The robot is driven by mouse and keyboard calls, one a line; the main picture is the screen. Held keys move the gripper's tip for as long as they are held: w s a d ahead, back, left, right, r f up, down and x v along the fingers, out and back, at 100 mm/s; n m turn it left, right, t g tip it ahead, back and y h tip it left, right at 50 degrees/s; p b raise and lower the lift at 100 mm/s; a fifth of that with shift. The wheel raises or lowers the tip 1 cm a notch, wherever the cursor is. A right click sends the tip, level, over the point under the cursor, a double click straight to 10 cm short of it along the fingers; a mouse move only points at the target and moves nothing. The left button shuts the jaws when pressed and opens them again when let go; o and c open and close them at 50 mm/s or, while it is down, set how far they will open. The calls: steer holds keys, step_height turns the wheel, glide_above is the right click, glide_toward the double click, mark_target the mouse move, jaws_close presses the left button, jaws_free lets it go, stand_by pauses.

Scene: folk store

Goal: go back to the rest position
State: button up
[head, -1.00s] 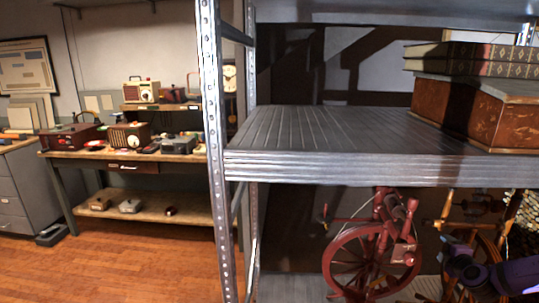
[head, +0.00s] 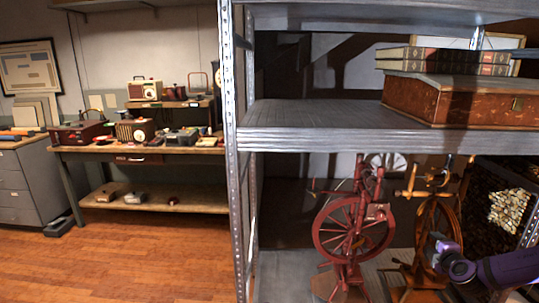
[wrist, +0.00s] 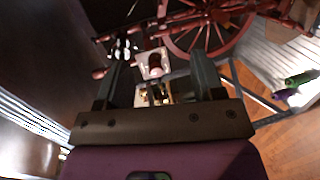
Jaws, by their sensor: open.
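My gripper (wrist: 157,75) is open in the wrist view, its two dark fingers wide apart. A small pale block with a dark round mark (wrist: 152,64) shows between and beyond the fingers; I cannot tell its distance, and nothing is seen gripped. The red spinning wheel (wrist: 205,25) is beyond the fingertips at the top of that view. In the head view my purple arm reaches in from the lower right, in front of the lower shelf; the fingers cannot be made out there.
A metal shelf rack (head: 340,139) stands close ahead, with a brown box (head: 460,101) and books (head: 440,62) on its middle shelf. Below stand the red spinning wheel (head: 355,228) and a wooden one (head: 436,235), near my arm. Open floor (head: 140,262) lies left.

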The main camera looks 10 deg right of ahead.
steer(key=w+a+r+n+t+y, duration=0.1)
steer(key=w+a+r+n+y, duration=0.1)
steer(key=a+r+n+y, duration=0.5)
steer(key=w+a+r+n+y, duration=0.3)
steer(key=a+r+n, duration=0.2)
steer(key=a+n, duration=0.4)
steer(key=s+a+r+n+g+y, duration=0.3)
steer(key=a+r+n+g, duration=0.15)
steer(key=a+n, duration=0.4)
steer(key=s+a+r+n+g+y, duration=0.2)
steer(key=a+r+n+g, duration=0.25)
steer(key=a+n, duration=0.4)
steer(key=s+a+r+n+g+h, duration=0.2)
steer(key=s+a+r+n, duration=0.2)
steer(key=s+n, duration=0.25)
steer(key=s+a+r+n+g+h, duration=0.2)
steer(key=s+a+r+n, duration=0.15)
steer(key=s+n, duration=0.3)
steer(key=s+d+r+n+t+h, duration=0.2)
steer(key=s+r+n+h, duration=0.4)
steer(key=s+r+n, duration=0.3)
steer(key=shift+s+d+r+n+t, duration=0.25)
steer(key=shift+s+d+n, duration=0.5)
steer(key=shift+s+n, duration=0.9)
steer(key=shift+s+f+m, duration=0.15)
steer(key=shift+s+m, duration=0.05)
steer(key=shift+m, duration=0.05)
